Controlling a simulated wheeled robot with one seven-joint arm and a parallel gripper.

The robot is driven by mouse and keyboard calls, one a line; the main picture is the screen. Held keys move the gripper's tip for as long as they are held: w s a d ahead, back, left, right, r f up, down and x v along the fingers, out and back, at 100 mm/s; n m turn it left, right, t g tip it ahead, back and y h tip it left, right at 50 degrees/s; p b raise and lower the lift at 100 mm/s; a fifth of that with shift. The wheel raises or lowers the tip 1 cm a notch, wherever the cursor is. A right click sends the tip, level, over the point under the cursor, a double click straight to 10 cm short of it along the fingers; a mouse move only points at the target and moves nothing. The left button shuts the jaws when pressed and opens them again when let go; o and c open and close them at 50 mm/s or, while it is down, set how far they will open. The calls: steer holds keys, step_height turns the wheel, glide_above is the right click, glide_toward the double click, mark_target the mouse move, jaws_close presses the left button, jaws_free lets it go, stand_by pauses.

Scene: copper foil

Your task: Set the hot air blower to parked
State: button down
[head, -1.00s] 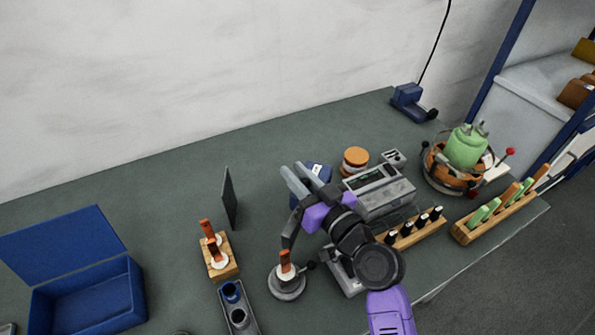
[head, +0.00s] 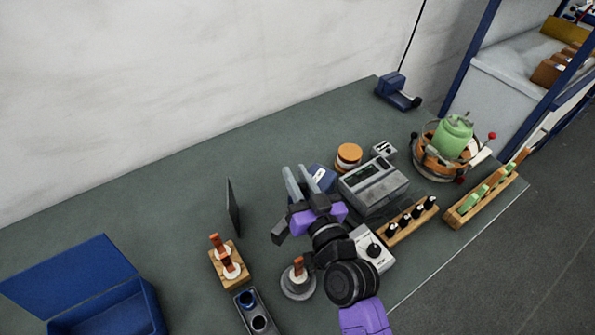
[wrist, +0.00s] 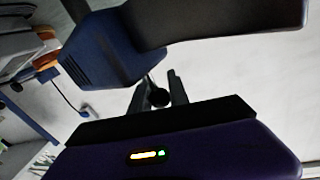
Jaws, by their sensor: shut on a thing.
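The hot air blower has a blue body (head: 321,177), which sits just beyond my gripper in the head view. Its dark nozzle (head: 280,233) seems to stick out to the left of my gripper; the join is hidden behind the gripper. In the wrist view the vented blue body (wrist: 98,50) is close, with the dark nozzle (wrist: 225,22) across the top. My gripper (head: 298,183) is over the bench. In the wrist view its grey fingers (wrist: 158,92) are around a small black knob (wrist: 158,98), apparently the blower's.
A round grey stand (head: 298,285) with a copper-coloured piece is just below the nozzle in the picture. A thin dark upright panel (head: 233,208) is to the left. A grey instrument (head: 373,187) and an orange-lidded jar (head: 348,157) crowd the right. The back-left bench is clear.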

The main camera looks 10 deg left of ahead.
mark_target(305, 191)
steer(key=shift+d, duration=0.1)
steer(key=c, duration=1.3)
jaws_free()
steer(key=shift+o, duration=0.2)
steer(key=shift+s, duration=0.1)
steer(key=shift+s+d+f, duration=0.15)
steer(key=shift+s, duration=0.1)
steer(key=shift+b+v, duration=1.3)
steer(key=shift+v, duration=2.2)
